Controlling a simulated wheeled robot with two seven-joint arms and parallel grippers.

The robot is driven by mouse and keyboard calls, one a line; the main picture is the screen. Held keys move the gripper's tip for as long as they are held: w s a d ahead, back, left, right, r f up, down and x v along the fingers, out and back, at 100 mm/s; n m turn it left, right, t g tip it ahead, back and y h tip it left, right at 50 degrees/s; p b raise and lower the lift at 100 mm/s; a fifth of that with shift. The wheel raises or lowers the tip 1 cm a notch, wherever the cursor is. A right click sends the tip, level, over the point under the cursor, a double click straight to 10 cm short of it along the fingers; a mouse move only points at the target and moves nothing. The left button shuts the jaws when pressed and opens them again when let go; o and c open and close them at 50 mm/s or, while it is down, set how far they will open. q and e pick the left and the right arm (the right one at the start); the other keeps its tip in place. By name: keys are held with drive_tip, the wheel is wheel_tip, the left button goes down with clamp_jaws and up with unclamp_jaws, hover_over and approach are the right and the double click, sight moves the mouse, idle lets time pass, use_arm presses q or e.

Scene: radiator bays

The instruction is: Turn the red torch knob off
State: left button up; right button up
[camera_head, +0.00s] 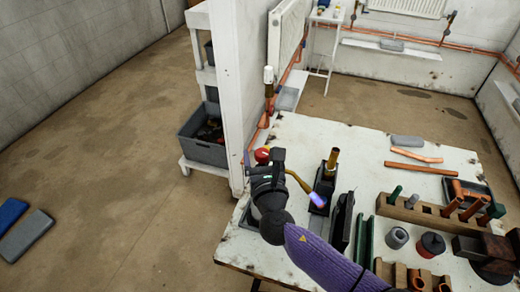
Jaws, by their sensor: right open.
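The red torch knob (262,155) is at the left edge of the white workbench, partly covered by my right gripper. A thin brass torch tube (299,182) slants down to the right from beside the gripper. A blue-violet flame (318,200) glows at its end. My right gripper (264,159) is open, its dark fingers around or just in front of the knob; I cannot tell whether they touch it. The torch's body is mostly hidden behind the gripper. My left gripper is not in view.
A white partition (230,90) stands close at left. The bench's back middle is clear.

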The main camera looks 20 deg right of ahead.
drive_tip(key=shift+w+d, duration=0.2)
drive_tip(key=shift+w, duration=0.95)
clamp_jaws()
